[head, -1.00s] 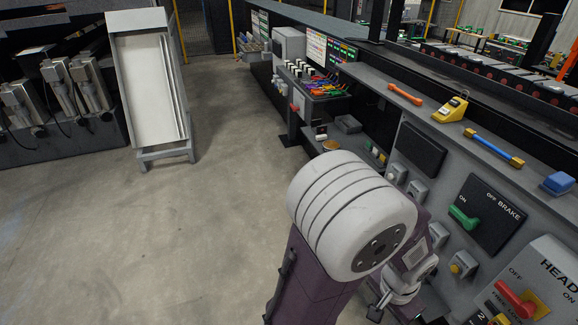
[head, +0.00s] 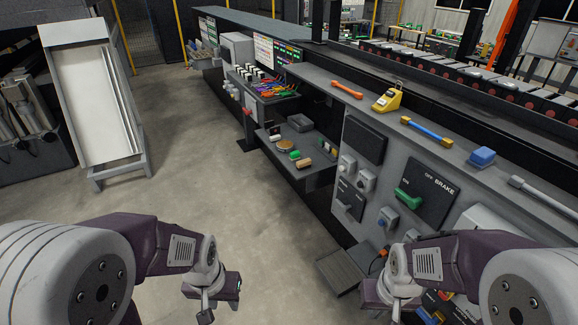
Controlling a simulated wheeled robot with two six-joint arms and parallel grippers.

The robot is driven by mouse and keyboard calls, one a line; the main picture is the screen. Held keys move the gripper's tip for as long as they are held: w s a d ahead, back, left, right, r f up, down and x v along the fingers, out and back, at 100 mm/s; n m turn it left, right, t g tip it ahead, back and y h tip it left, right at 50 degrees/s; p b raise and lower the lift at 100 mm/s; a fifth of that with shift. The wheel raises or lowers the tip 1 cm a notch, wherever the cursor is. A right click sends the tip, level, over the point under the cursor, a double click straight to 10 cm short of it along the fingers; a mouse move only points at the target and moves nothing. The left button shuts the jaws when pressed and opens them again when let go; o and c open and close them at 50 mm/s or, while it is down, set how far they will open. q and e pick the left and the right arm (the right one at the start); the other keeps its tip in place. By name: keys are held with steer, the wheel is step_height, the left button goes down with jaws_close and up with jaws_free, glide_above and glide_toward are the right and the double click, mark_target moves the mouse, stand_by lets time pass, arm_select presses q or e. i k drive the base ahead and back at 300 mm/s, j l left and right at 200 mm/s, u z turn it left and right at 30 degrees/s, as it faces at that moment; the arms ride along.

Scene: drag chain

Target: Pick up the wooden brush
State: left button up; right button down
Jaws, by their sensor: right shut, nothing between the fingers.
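A small brown block on the low shelf, beside a green item, may be the wooden brush (head: 304,163); it is too small to be sure. My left gripper (head: 206,308) hangs over the floor at the bottom, left of the shelf and well apart from it; its fingers are too unclear to tell open from shut. My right gripper (head: 402,308) is at the bottom right in front of the console, shut and empty, partly hidden by its own arm.
The low shelf (head: 318,172) also holds a round tan item (head: 285,146) and a grey tray (head: 300,123). The upper ledge holds an orange wrench (head: 347,90) and a yellow device (head: 388,99). A grey step (head: 338,270) juts out below.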

mark_target(305, 164)
steer(key=i+j+u, duration=0.15)
steer(key=i, duration=1.1)
steer(key=i+j+u, duration=0.15)
steer(key=i, duration=1.1)
steer(key=j, duration=0.1)
